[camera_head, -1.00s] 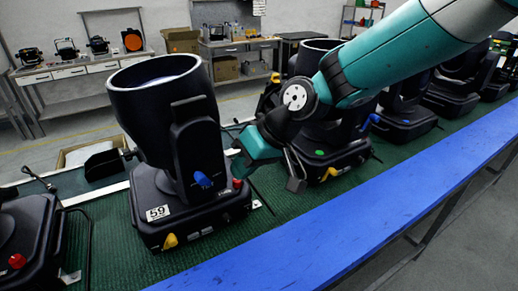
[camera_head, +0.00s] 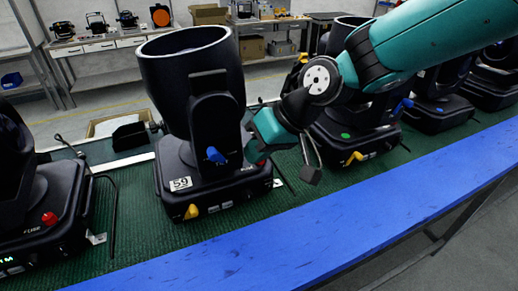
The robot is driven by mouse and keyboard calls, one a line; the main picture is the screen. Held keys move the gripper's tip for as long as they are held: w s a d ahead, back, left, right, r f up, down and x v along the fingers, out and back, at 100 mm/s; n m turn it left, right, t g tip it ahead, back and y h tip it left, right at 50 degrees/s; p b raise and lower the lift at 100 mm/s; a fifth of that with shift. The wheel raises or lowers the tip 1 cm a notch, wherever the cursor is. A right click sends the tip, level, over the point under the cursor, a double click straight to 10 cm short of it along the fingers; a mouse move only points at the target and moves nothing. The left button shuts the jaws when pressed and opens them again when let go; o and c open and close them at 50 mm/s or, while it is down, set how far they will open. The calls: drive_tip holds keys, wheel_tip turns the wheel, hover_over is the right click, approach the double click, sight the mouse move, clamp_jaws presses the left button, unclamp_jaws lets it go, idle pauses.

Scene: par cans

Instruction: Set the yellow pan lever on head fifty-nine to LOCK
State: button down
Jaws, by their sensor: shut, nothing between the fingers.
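Head fifty-nine (camera_head: 198,95) is a black moving-head light with a white "59" label (camera_head: 180,184) on its base. Its yellow pan lever (camera_head: 191,211) sits low on the base's front, below the label. A blue lever (camera_head: 215,155) is on the side of its yoke. My gripper (camera_head: 310,174) is to the right of this head, over the green mat, apart from the yellow lever. It is shut and holds nothing. My teal wrist partly covers the right side of the base. The lever's markings are too small to read.
Another head (camera_head: 345,120) with a yellow lever (camera_head: 353,158) stands just right, behind my arm. A head with a red knob (camera_head: 49,218) is at the left. Several more stand far right. The blue front rail (camera_head: 300,225) is clear, with mat between heads.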

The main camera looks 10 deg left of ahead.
drive_tip(key=shift+s, duration=0.1)
drive_tip(key=w+d+r+b, duration=0.2)
drive_tip(key=d+r, duration=0.6)
drive_tip(key=d, duration=0.1)
drive_tip(key=s+d+f+m+h, duration=0.1)
drive_tip(key=s+d+f, duration=0.1)
drive_tip(key=s+d, duration=0.4)
drive_tip(key=s+d+f+m+h, duration=0.1)
drive_tip(key=s+d+h, duration=0.1)
drive_tip(key=s+d, duration=0.5)
drive_tip(key=s, duration=0.5)
drive_tip(key=shift+s+f, duration=0.2)
drive_tip(key=shift+f, duration=0.15)
drive_tip(key=c, duration=1.8)
unclamp_jaws()
